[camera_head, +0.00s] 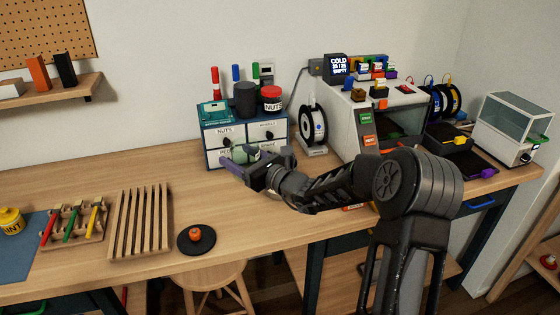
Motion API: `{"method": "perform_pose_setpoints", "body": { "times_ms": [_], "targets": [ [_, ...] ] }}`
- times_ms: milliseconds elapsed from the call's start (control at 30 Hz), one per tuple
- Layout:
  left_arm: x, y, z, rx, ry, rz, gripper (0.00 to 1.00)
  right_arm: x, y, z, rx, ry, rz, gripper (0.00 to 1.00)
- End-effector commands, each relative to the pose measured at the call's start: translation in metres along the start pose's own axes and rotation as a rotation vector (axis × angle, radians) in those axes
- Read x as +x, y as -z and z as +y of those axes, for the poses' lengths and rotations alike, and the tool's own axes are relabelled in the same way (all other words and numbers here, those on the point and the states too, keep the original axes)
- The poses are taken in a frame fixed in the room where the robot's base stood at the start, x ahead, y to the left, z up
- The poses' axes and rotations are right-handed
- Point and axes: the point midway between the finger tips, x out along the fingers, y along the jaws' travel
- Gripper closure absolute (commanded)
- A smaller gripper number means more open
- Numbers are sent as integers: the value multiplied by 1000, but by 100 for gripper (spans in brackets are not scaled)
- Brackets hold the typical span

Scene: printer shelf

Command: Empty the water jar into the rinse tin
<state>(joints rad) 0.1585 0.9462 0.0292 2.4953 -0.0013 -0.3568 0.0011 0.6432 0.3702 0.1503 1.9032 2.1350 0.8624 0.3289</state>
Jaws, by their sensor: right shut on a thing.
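My right gripper (252,162) is in the middle of the view, its arm reaching in from the lower right. It is shut on a small pale green, jar-like thing (243,153), which is probably the water jar. The gripper holds it in front of the small drawer cabinet, and the fingers and hand cover part of it. Its contents and exact tilt cannot be made out. I cannot clearly identify the rinse tin; a bit of pale rim (272,194) shows below the hand, mostly hidden. My left gripper is not in view.
Behind the gripper stands the drawer cabinet (212,137) with a dark cup (245,99) and a red jar (271,98) on top. A printer (350,118) stands to the right. A slatted wooden rack (140,222) and a black disc (196,247) lie left. Bare tabletop (120,176) lies behind the rack.

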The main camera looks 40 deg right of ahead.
Motion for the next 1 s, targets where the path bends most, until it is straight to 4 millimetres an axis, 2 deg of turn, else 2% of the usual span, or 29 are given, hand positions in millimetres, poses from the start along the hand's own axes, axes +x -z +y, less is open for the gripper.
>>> {"method": "perform_pose_setpoints", "body": {
  "times_ms": [33, 300, 1000],
  "targets": [
    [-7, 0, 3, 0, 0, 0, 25, 0, -12, 0, -3, 0, -5, 97],
    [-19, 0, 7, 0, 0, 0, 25, 0, -34, 0, -1, 1, -3, 97],
    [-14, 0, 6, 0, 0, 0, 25, 1, -31, 2, -1, -3, -3, 97]
  ]
}}
